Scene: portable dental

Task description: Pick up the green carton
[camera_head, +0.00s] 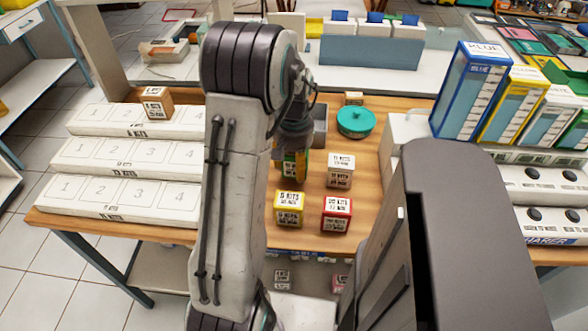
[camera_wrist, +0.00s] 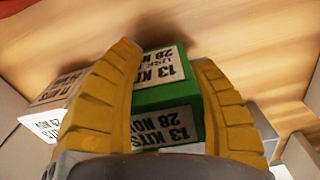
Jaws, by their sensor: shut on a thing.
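The green carton (camera_wrist: 163,95) has white labels reading "13 KITS" and "28 NOV". In the wrist view it sits between the two yellow fingers of my gripper (camera_wrist: 172,100), which is shut on it. In the head view the green carton (camera_head: 295,165) shows only in part at the fingertips, behind my arm. I cannot tell whether it touches the table. A white-labelled carton (camera_head: 341,169) stands just to its right.
A yellow carton (camera_head: 289,208) and a red carton (camera_head: 337,213) stand nearer on the wooden table (camera_head: 366,195). A teal lidded dish (camera_head: 355,121) is behind. Numbered white trays (camera_head: 118,195) lie at left, with a brown carton (camera_head: 157,102) on the rear one.

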